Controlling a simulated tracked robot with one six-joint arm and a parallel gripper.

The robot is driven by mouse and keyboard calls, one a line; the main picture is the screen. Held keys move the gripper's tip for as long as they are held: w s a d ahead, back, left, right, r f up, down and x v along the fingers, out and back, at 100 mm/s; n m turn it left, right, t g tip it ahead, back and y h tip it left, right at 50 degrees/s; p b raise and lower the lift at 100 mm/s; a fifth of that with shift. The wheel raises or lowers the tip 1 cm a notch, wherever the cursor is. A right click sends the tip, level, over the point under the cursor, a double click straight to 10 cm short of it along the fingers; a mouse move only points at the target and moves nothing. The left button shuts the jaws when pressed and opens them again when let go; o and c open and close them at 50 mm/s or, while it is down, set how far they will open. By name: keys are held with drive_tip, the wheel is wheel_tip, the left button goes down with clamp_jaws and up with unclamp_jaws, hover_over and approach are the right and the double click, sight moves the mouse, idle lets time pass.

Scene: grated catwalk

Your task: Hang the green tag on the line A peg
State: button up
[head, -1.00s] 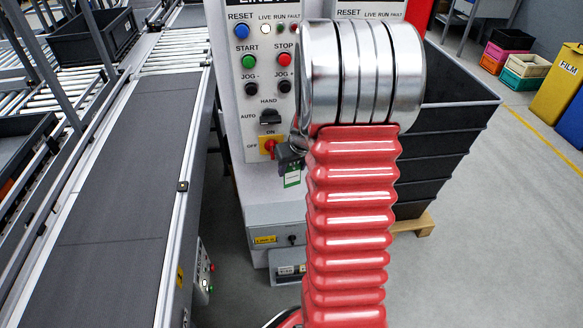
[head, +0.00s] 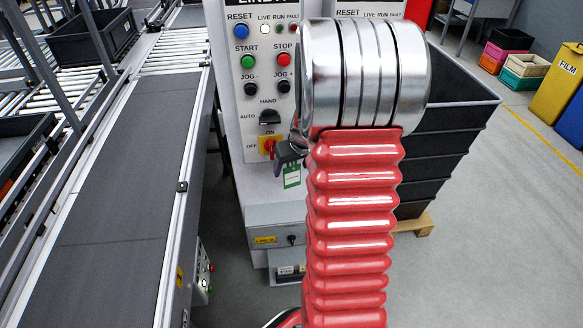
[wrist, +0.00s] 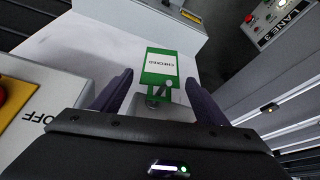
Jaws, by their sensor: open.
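The green tag (head: 291,177) with a white label hangs on the front of the left control panel, below the red and yellow switch. In the wrist view the tag (wrist: 161,67) shows its label upside down, between the spread fingers. A small grey peg with a rounded end (wrist: 167,86) overlaps the tag's frame near its top; the tag appears to hang on it. My gripper (wrist: 160,82) is open, with a finger on each side of the peg and apart from the tag. In the head view my gripper (head: 288,154) is partly hidden behind my arm.
The control panel (head: 240,130) carries buttons and a rotary switch (head: 268,146) close to my gripper. A grey box (head: 285,238) sits below. A conveyor (head: 115,190) runs along the left. Dark stacked crates (head: 450,130) stand at right, with open floor beyond.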

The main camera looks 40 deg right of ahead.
drive_tip(key=v, duration=1.2)
drive_tip(key=shift+r, duration=0.4)
drive_tip(key=shift+s+a, duration=0.1)
drive_tip(key=s+a+r+n, duration=0.1)
drive_tip(key=s+a, duration=0.3)
drive_tip(key=a, duration=0.6)
drive_tip(key=s+a+r+n+y, duration=0.1)
drive_tip(key=s+a+r, duration=0.2)
drive_tip(key=a, duration=0.7)
drive_tip(key=s+a+r+n+t, duration=0.1)
drive_tip(key=s+a+r, duration=0.2)
drive_tip(key=a, duration=0.8)
drive_tip(key=shift+s+n+y, duration=0.3)
drive_tip(key=shift+s+n, duration=0.1)
drive_tip(key=shift+s, duration=0.9)
drive_tip(key=shift+r, duration=0.1)
